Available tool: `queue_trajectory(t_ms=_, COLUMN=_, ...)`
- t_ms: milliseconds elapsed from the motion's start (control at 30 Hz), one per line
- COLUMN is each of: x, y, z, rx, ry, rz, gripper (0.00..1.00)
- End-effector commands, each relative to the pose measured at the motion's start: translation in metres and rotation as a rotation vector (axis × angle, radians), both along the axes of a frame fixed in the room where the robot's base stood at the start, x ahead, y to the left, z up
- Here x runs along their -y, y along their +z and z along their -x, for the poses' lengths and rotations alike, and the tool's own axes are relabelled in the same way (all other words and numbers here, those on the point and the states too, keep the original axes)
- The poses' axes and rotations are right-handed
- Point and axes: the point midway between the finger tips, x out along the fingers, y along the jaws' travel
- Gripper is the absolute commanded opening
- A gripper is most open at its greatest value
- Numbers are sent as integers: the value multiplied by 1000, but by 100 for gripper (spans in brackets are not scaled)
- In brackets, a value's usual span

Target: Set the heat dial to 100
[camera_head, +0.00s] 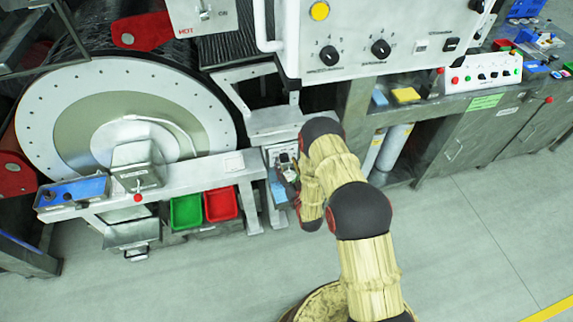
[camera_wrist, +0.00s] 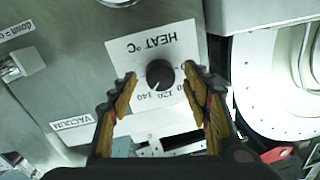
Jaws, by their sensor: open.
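The heat dial (camera_wrist: 160,74) is a round black knob on a white plate (camera_wrist: 170,42) lettered HEAT °C, upside down in the wrist view. The numbers 120 and 140 show below the knob; other marks are partly hidden by the fingers. A small light pointer mark seems to face down toward 120 and 140, but I cannot read its exact setting. My gripper (camera_wrist: 160,84) is open, one finger on each side of the knob. I cannot tell whether either finger touches it. In the head view, my gripper (camera_head: 285,170) is at the small panel beside the bench; the dial cannot be made out there.
A VACUUM label (camera_wrist: 73,122) and a metal fitting (camera_wrist: 24,64) are on the panel's left. The large white drum (camera_head: 125,115) stands left in the head view. Green (camera_head: 186,212) and red (camera_head: 221,204) bins sit below the bench. Open floor lies in front.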

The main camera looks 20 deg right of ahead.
Motion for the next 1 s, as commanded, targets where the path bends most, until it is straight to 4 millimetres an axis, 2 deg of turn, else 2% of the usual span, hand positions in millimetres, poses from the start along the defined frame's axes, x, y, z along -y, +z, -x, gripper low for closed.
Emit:
queue_trajectory(t_ms=333, x=0, y=0, z=-5, rx=0, ry=0, rz=0, gripper=48)
queue_trajectory(t_ms=1000, x=0, y=0, z=-5, rx=0, ry=-1, rz=0, gripper=10)
